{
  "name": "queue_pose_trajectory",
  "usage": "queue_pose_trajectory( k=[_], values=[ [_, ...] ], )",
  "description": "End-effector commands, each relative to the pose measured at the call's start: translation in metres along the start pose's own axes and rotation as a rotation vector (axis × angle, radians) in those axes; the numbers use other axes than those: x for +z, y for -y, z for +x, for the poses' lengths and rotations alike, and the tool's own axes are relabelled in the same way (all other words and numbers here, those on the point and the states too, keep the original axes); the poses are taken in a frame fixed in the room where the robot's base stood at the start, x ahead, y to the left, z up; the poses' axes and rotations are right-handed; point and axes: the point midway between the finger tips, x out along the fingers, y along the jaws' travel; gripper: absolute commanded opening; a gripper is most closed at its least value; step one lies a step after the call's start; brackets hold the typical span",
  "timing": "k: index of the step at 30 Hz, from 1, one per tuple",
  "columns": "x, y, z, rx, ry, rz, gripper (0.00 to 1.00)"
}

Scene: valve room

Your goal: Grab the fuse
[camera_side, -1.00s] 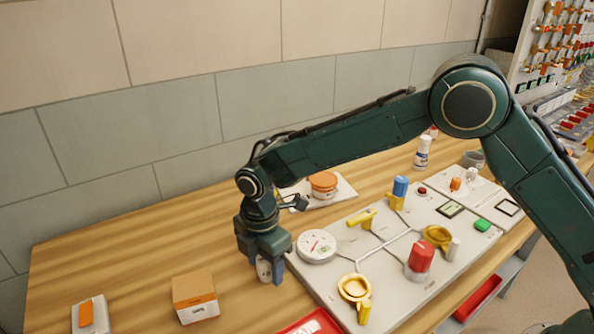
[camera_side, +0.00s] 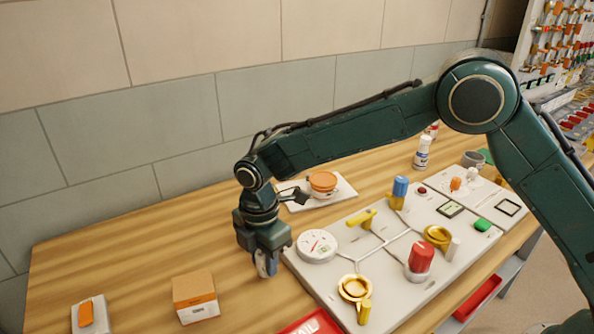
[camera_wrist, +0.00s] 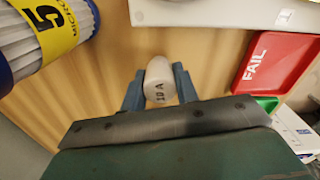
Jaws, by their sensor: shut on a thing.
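The fuse (camera_wrist: 160,82) is a pale, rounded body marked "10 A" in the wrist view. My gripper (camera_wrist: 160,88) is shut on it, with one blue-grey finger on each side. In the side view my gripper (camera_side: 267,262) points down over the wooden table, left of the grey valve board, and the fuse is mostly hidden between the fingers there. I cannot tell whether the fuse touches the table.
An orange-and-white box (camera_side: 195,296) stands to the left of my gripper. The valve board (camera_side: 335,282) with a white gauge (camera_side: 317,246) lies close on the right. A red FAIL tray (camera_side: 312,323) is at the front. A large filter cartridge (camera_wrist: 42,32) is at the wrist view's upper left.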

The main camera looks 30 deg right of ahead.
Motion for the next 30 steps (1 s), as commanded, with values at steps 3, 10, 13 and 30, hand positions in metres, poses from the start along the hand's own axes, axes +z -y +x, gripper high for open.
queue_pose_trajectory(
  k=[3,10,13,30],
  values=[
    [0.000,0.000,-0.016,0.003,-0.001,0.000,0.06],
    [0.000,-0.001,-0.059,0.005,-0.002,0.000,0.06],
    [0.000,0.000,-0.081,0.005,-0.002,0.000,0.06],
    [0.000,0.000,-0.177,0.002,-0.001,0.000,0.06]
  ],
)
